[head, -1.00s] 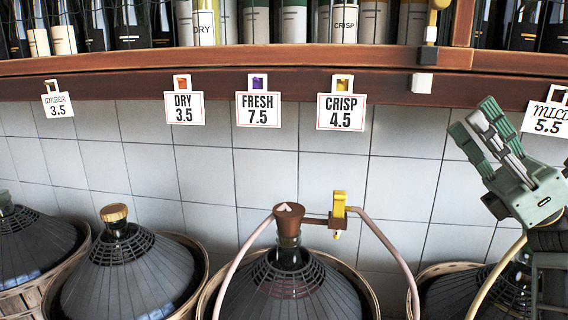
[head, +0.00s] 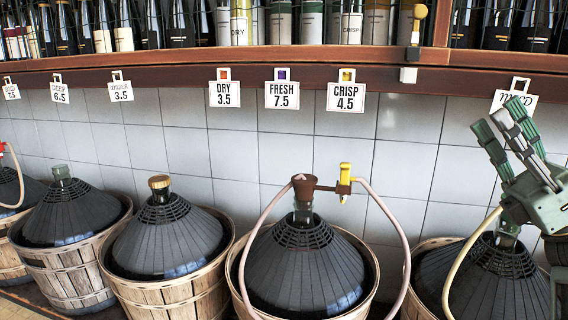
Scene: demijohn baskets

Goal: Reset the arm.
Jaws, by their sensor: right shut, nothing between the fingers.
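My right gripper (head: 502,115) is at the right side of the head view, raised with its green-grey fingers pointing up and left. It is shut and empty, in front of the tiled wall and above the rightmost demijohn (head: 485,275). It touches nothing that I can see. Its fingers reach up to just below and partly over the lower edge of the price tag at the far right (head: 508,98). My left gripper is not in view.
Above is a wooden bottle shelf (head: 300,60) with hanging price tags. The tiled wall (head: 410,165) between is clear.

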